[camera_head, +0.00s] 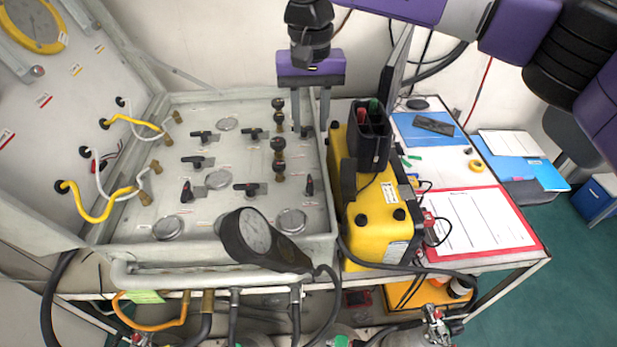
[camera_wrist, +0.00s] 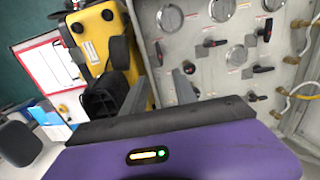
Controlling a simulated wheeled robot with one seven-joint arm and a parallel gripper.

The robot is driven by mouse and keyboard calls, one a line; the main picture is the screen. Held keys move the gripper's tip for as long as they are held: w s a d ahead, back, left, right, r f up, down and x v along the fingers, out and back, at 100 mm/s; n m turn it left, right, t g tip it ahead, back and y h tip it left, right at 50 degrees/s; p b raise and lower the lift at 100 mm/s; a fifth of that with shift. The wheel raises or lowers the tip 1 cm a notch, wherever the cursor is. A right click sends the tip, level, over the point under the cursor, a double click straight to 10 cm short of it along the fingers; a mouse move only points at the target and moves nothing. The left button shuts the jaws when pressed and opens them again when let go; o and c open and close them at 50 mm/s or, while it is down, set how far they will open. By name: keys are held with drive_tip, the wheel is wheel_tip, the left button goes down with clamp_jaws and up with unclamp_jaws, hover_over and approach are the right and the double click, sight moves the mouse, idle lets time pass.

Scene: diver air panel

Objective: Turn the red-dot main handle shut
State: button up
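The sloped grey panel (camera_head: 230,105) carries several small black lever handles, some with reddish marks. One dark handle (camera_head: 307,131) at its upper right edge sits close to my fingertips. An upright handle with a reddish tip (camera_head: 309,185) is lower on the same edge; it also shows ahead of my fingers in the wrist view (camera_wrist: 159,52). I cannot make out which bears the red dot. My gripper (camera_head: 311,127) is open, its two fingers apart and pointing down. Whether they touch the handle is unclear.
A yellow case (camera_head: 375,222) with a black holder (camera_head: 370,140) stands close right of the panel. Black knobs (camera_head: 278,145) rise left of my fingers. A hand-held gauge (camera_head: 255,238) lies over the front edge. A red-bordered sheet (camera_head: 480,220) lies farther right.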

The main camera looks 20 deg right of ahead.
drive_tip(key=b, duration=0.8)
hover_over(310, 182)
wheel_tip(310, 182, down, 8)
drive_tip(key=shift+f, duration=0.1)
drive_tip(key=shift+f+p, duration=1.1)
drive_tip(key=shift+f, duration=2.7)
clamp_jaws()
